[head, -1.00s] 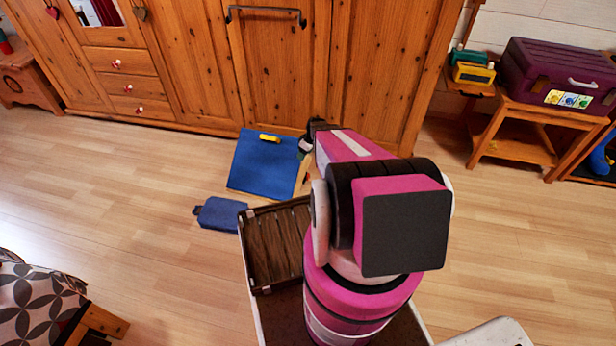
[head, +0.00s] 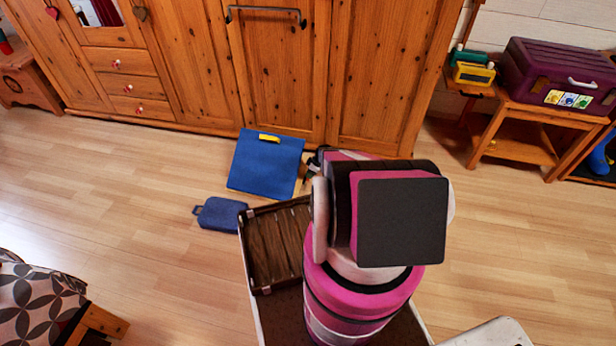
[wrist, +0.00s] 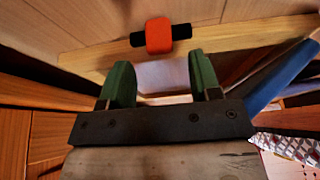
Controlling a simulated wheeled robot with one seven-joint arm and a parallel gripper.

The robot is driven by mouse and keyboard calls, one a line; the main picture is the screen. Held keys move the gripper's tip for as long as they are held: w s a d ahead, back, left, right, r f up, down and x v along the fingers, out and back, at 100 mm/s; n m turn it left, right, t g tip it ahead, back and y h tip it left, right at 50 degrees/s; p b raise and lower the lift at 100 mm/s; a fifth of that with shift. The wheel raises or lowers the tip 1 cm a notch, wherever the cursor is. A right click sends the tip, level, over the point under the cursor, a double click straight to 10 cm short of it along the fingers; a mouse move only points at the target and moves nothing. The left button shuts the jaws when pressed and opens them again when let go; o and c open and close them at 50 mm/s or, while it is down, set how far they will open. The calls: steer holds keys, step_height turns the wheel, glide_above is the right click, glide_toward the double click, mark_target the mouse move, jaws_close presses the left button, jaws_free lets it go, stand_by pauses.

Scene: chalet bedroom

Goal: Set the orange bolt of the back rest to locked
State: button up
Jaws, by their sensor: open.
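The orange bolt (wrist: 159,36) shows in the wrist view as an orange block around a short black bar, on a pale wooden rail (wrist: 95,62). My gripper (wrist: 160,75) has two green fingers, spread apart and empty. The fingertips appear just below the bolt in the picture, one to each side; I cannot tell the remaining distance. In the head view a blue panel with a pale wooden edge (head: 264,165), seemingly the back rest, stands before the wardrobe. The bolt is not visible there, and my arm hides most of the gripper.
The wooden wardrobe (head: 275,80) stands close behind the panel. A small blue case (head: 220,213) lies on the floor to the left. A purple toolbox (head: 558,75) sits on a low table at right. Floor on both sides is open.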

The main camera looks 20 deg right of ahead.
steer(key=x, duration=0.4)
steer(key=shift+a+f, duration=0.1)
steer(key=shift+f, duration=0.1)
jaws_close()
